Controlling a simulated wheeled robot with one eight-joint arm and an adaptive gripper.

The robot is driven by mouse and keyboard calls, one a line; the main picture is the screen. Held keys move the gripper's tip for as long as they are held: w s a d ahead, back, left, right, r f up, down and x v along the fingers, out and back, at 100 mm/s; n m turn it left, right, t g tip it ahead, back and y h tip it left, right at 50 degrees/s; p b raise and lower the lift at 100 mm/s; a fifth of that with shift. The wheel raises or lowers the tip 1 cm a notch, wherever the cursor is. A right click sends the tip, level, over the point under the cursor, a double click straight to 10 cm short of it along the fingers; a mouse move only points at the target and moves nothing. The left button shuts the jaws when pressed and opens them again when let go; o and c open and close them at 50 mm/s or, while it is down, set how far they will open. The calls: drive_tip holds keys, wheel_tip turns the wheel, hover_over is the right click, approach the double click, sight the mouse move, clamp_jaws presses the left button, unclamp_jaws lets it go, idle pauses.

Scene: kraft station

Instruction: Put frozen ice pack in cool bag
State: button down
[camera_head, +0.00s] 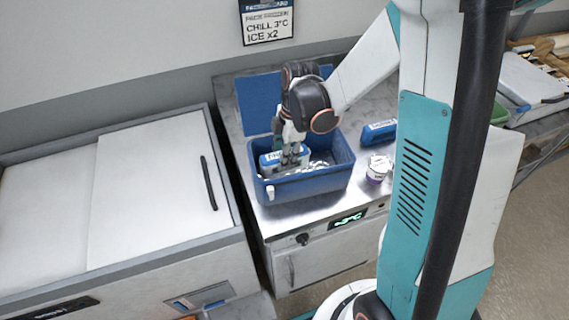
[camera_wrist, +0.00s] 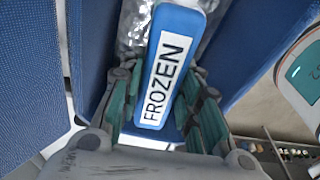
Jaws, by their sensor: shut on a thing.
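The blue cool bag (camera_head: 312,186) stands on the metal counter with its lid (camera_head: 258,103) open toward the back. My gripper (camera_head: 291,156) reaches down into it from above and is shut on a blue ice pack (camera_head: 270,163). In the wrist view the ice pack (camera_wrist: 166,66) carries a white label reading FROZEN, and it sits between the fingers of my gripper (camera_wrist: 165,108). The pack is inside the bag's opening at the left. I cannot tell whether it touches the bag's floor. Silvery wrapped contents (camera_head: 320,162) lie beside it in the bag.
A second blue pack (camera_head: 379,132) lies on the counter (camera_head: 375,152) right of the bag. A small white and purple tub (camera_head: 378,169) stands near the bag's right side. A white sliding-lid chest (camera_head: 150,175) is at left. A sign (camera_head: 268,22) reads CHILL 3°C, ICE x2.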

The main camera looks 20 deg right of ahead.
drive_tip(key=shift+f+b, duration=0.35)
drive_tip(key=shift+f, duration=1.35)
drive_tip(key=shift+f, duration=0.1)
drive_tip(key=c, duration=1.2)
unclamp_jaws()
